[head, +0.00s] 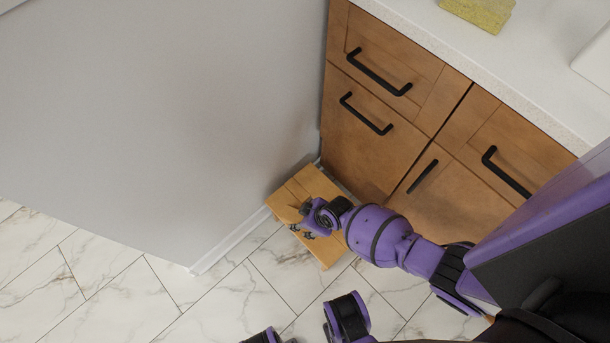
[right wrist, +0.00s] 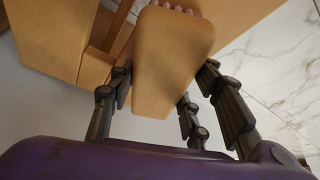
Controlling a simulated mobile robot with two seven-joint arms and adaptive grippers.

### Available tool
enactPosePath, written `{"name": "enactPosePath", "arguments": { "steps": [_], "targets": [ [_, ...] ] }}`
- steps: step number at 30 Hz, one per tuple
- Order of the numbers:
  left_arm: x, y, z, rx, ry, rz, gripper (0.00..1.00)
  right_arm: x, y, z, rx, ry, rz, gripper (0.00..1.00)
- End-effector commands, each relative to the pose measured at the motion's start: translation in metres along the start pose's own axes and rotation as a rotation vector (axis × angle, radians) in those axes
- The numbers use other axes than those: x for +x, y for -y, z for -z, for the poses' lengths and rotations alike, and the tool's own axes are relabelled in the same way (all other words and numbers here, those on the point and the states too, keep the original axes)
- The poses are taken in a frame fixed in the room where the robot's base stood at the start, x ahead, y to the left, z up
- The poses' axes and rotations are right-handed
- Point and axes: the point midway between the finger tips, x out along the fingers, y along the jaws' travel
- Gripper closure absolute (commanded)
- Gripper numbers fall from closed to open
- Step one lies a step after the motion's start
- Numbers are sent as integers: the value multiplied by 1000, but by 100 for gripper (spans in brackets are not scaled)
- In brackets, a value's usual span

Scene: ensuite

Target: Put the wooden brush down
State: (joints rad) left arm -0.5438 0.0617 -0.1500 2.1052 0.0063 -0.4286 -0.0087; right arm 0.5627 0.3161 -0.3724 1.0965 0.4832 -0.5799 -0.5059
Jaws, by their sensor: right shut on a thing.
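The wooden brush (right wrist: 172,62) fills the upper middle of the right wrist view, a pale tan wooden body with pinkish bristles (right wrist: 175,7) at its far end. My right gripper (head: 308,226) is shut on it, with dark fingers on both sides of the wood. In the head view the gripper is over a small wooden stool (head: 327,247) in the corner, and I cannot make out the brush there. I cannot tell whether the brush touches the stool. My left gripper does not show clearly; only purple parts of my own body appear at the bottom edge.
The stool stands between a grey wall (head: 160,110) and a wooden cabinet (head: 375,140) with black handles. A yellow sponge-like block (head: 478,12) lies on the white counter (head: 530,75). The marble-tiled floor (head: 130,290) is clear at the lower left.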

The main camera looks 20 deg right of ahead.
Motion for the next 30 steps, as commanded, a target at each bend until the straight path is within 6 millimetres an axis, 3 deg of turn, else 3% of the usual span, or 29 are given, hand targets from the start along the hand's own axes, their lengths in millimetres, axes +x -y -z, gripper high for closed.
{"name": "enactPosePath", "arguments": {
  "steps": [6,7,11,23,30],
  "targets": [
    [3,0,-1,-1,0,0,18,4,0,-2,0,1,0,76],
    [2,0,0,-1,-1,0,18,3,0,-2,0,1,0,51],
    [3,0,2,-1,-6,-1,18,2,0,-2,0,1,0,36],
    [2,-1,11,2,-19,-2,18,-4,0,0,0,0,-1,36],
    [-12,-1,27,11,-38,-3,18,-51,-1,1,-1,-1,-3,36]
  ]
}}
